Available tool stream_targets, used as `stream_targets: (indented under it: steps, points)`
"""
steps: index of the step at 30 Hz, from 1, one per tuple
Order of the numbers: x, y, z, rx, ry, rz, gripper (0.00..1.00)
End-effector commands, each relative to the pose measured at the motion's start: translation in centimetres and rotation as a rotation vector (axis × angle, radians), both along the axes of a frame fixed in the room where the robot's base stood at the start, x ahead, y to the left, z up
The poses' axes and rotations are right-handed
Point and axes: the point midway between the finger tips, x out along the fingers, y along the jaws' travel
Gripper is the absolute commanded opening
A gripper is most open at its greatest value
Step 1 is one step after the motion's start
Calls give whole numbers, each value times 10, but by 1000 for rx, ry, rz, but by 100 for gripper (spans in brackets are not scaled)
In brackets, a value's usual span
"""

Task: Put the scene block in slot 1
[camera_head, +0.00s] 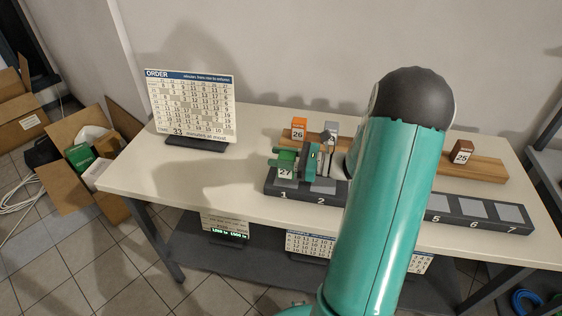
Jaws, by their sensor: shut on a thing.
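My gripper (288,159) is shut on a green scene block with a white label 27 (285,172). The block is at slot 1, the left end of the dark slotted rail (303,198). Whether it rests in the slot or hangs just above it I cannot tell. The fingers and wrist hide part of the block and slot. On the wooden strip (486,168) behind the rail stand an orange block labelled 26 (298,129), a pale grey block (332,128) partly hidden by my gripper, and a brown block labelled 25 (461,152).
An order board (190,105) with a number grid stands at the table's back left. My arm hides the rail's middle slots; slots 5, 6 and 7 on the right look empty. The white table (150,190) is clear at left. More boards (308,244) sit on the shelf below.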

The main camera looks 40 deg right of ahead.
Motion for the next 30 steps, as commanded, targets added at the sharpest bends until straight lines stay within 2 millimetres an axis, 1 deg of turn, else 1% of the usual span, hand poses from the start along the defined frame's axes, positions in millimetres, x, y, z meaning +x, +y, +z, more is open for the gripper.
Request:
stream_targets:
  steps: [1, 3, 11, 15, 16, 18, 19, 26, 30]
  points:
    - [-1, -1, -9, 3, 3, -2, 12]
    - [-1, -1, -16, 1, 1, -1, 12]
    - [-1, -1, -18, -1, -1, -2, 12]
    - [-1, -1, -22, 1, 1, -2, 12]
    - [-1, -1, -21, 0, 0, -2, 42]
    - [-1, -1, -21, -1, 1, -2, 56]
    - [-1, -1, -21, -1, 1, -2, 58]
    - [-1, -1, -21, 0, 0, -2, 58]
    - [-3, -2, -17, -1, 0, -3, 58]
